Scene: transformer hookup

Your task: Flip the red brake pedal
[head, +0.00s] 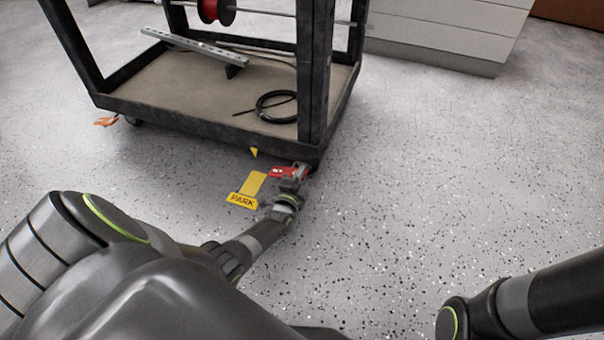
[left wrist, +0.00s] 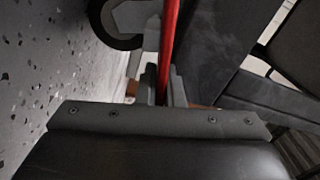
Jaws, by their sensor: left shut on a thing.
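The red brake pedal (head: 282,171) is at the near right corner of the cart, low beside the caster. My left gripper (head: 293,179) reaches it from the front and is shut on it. In the left wrist view the pedal (left wrist: 170,40) shows edge-on as a thin red strip running between the two fingers (left wrist: 163,92). The fingers hide part of the pedal in both views. My right arm shows at the lower right of the head view, but its gripper is out of view.
The black cart (head: 190,123) stands over the pedal, with a red spool (head: 215,9), a metal bar (head: 195,46) and a coiled black cable (head: 277,106). A yellow PARK marker (head: 244,195) is on the floor. An orange pedal (head: 105,121) is at the left caster. The right floor is clear.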

